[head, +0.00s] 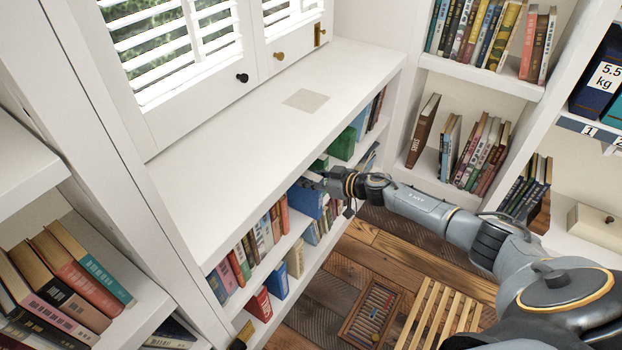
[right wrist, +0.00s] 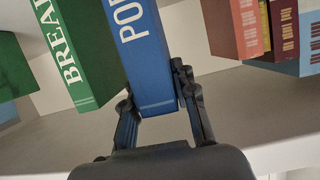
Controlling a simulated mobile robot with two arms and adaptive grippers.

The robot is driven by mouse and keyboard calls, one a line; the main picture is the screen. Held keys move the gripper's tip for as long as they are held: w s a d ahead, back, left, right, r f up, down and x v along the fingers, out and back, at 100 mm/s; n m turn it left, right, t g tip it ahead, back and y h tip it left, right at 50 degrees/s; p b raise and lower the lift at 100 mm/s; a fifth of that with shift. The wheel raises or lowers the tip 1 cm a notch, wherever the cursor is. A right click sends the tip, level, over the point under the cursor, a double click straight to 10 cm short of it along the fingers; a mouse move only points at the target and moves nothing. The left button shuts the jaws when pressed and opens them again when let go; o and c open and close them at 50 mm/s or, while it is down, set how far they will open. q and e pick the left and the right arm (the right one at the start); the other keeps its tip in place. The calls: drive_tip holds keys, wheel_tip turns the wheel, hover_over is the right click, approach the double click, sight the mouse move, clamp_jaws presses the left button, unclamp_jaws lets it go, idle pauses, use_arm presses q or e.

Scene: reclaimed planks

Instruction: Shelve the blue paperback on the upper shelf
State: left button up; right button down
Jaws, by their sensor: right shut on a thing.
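The blue paperback (head: 305,198) is at the upper shelf of the low white bookcase (head: 250,284) under the window, with its end sticking out past the shelf edge. In the right wrist view the blue paperback (right wrist: 150,55) stands between my right gripper's fingers (right wrist: 157,100), with part of a white title showing. A green book (right wrist: 70,50) is close beside it on the left. In the head view my right gripper (head: 328,182) is shut on the blue paperback. I cannot tell whether its far end rests on the board. My left gripper is out of view.
Red and pale books (head: 270,230) stand on the near side of the blue paperback, green books (head: 343,143) on the far side. More books (head: 277,279) fill the lower shelf. A wooden-framed abacus (head: 370,311) and slatted wood (head: 440,315) lie below. The white top (head: 240,170) is mostly clear.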

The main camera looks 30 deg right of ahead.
drive_tip(key=shift+f, duration=0.1)
idle(0.4)
drive_tip(key=c, duration=1)
unclamp_jaws()
drive_tip(key=shift+f, duration=0.15)
drive_tip(key=shift+s+d, duration=0.1)
drive_tip(key=v, duration=1.1)
drive_tip(key=shift+s+d+r, duration=0.1)
drive_tip(key=shift+s+r, duration=0.15)
drive_tip(key=shift+s, duration=0.05)
